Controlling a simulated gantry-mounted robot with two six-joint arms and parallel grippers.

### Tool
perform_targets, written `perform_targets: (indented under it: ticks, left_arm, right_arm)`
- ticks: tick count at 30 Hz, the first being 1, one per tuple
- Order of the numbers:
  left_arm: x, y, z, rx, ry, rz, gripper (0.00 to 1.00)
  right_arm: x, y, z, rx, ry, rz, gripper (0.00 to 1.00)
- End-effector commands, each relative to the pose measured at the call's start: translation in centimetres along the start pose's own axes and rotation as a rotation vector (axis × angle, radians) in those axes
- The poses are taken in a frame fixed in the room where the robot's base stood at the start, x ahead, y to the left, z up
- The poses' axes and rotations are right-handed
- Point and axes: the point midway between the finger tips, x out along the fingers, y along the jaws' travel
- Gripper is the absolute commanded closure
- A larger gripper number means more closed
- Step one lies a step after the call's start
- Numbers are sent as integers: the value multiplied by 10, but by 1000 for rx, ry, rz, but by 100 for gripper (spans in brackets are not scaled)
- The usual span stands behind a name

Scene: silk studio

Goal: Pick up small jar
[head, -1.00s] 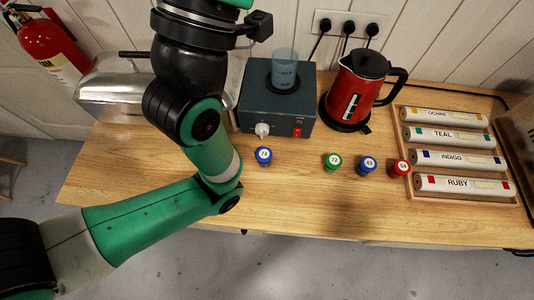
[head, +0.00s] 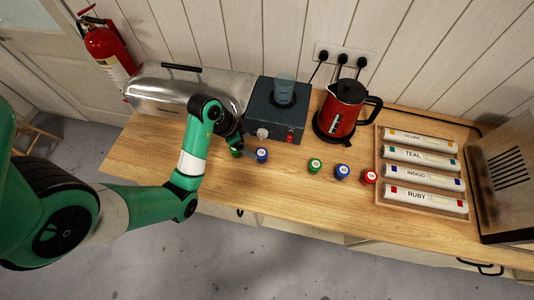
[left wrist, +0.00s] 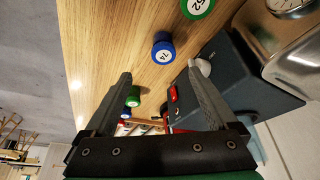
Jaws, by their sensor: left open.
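Several small jars with numbered lids stand on the wooden table. A blue-lidded jar (head: 262,155) and a partly hidden green-lidded jar (head: 237,152) are in front of the dark box. A green-lidded jar (head: 315,166), a blue-lidded jar (head: 342,172) and a red-lidded jar (head: 369,177) stand to the right. My left gripper (head: 241,143) is open and empty, close to the two left jars. In the left wrist view, the blue jar marked 74 (left wrist: 163,46) lies beyond the fingertips, and the green jar marked 52 (left wrist: 198,6) is cut off at the top edge.
The dark box (head: 278,110) with a beaker (head: 284,88) stands behind the jars. A metal case (head: 180,92) is at left, a red kettle (head: 342,110) at the back. A tray of labelled rolls (head: 378,165) is at right. The table front is clear.

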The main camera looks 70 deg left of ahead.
Motion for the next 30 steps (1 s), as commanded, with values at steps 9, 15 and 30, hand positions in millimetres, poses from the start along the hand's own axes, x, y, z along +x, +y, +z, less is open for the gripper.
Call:
perform_targets:
  ticks: [9,15,30]
  left_arm:
    - [32,0,3,1,0,-1,8]
    - [64,0,2,3,2,-1,8]
    - [106,-5,3,3,0,2,8]
  right_arm:
    - [-26,0,24,0,0,0,50]
    - [-51,0,47,0,-1,0,50]
    - [-71,0,66,0,0,0,50]
